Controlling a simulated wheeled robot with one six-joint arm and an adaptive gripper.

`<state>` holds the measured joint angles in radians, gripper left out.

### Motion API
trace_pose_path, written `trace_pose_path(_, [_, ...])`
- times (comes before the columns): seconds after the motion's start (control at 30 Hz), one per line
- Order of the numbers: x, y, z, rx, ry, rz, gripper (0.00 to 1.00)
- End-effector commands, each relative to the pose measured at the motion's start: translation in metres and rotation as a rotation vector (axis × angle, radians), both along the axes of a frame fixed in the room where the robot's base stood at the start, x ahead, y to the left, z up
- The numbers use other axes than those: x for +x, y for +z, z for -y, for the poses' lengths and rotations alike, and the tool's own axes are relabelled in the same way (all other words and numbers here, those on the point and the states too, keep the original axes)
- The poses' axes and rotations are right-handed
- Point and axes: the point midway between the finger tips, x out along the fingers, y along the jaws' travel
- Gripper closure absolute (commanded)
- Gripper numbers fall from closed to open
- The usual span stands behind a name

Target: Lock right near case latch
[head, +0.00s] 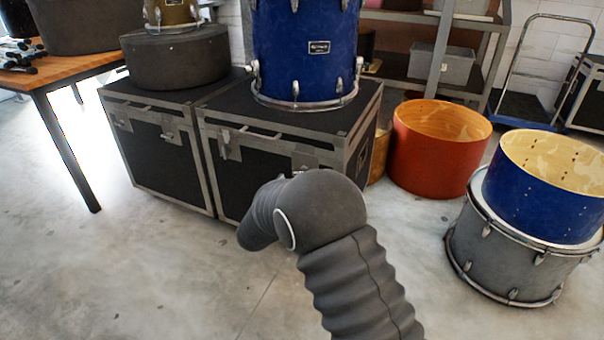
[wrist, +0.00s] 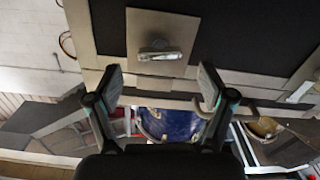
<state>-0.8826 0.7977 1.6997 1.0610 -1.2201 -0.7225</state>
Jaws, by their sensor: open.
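The right black case (head: 255,175) has metal edges and stands on the floor, with its right front partly behind my arm. Its left latch (head: 225,147) shows in the head view. In the wrist view a latch with a silver handle (wrist: 160,54) sits on a square metal plate (wrist: 143,24) on a black case panel. The handle lies crosswise in the picture; I cannot tell whether it is locked. My gripper (wrist: 160,72) is open and empty, its fingertips apart to either side just below the handle in the picture. The gripper is hidden behind my arm in the head view.
A blue drum (head: 300,60) stands on the right case. Another black case (head: 155,155) stands close on its left. An orange drum shell (head: 435,160) and a blue shell on a grey drum (head: 510,265) stand to the right. The floor in front is clear.

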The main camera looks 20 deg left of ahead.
Motion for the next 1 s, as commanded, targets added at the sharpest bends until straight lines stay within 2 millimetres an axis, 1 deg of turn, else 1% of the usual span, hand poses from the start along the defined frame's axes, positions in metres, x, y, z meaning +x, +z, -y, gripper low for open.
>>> trace_pose_path(0.03, [0.01, -0.001, 0.002, 0.001, -0.003, 0.0, 0.19])
trace_pose_path(0.1, [0.021, -0.001, 0.002, 0.0, -0.002, 0.0, 0.19])
trace_pose_path(0.2, [0.035, 0.0, 0.003, 0.001, -0.001, 0.0, 0.19])
trace_pose_path(0.3, [0.044, 0.0, 0.003, 0.001, -0.001, 0.0, 0.19])
trace_pose_path(0.5, [0.052, 0.0, 0.004, 0.0, 0.0, -0.001, 0.19])
trace_pose_path(0.73, [0.052, 0.0, 0.004, 0.0, 0.0, -0.001, 0.19])
trace_pose_path(0.77, [0.052, 0.0, 0.004, 0.0, 0.0, -0.001, 0.26])
trace_pose_path(0.8, [0.052, 0.0, 0.004, 0.0, 0.0, -0.001, 0.36])
trace_pose_path(0.87, [0.052, 0.0, 0.004, 0.0, 0.0, -0.001, 0.51])
trace_pose_path(0.9, [0.052, 0.0, 0.004, 0.0, 0.0, -0.001, 0.61])
trace_pose_path(0.97, [0.052, 0.0, 0.004, 0.0, 0.0, -0.001, 0.76])
trace_pose_path(1.0, [0.052, 0.0, 0.004, 0.0, 0.0, -0.001, 0.79])
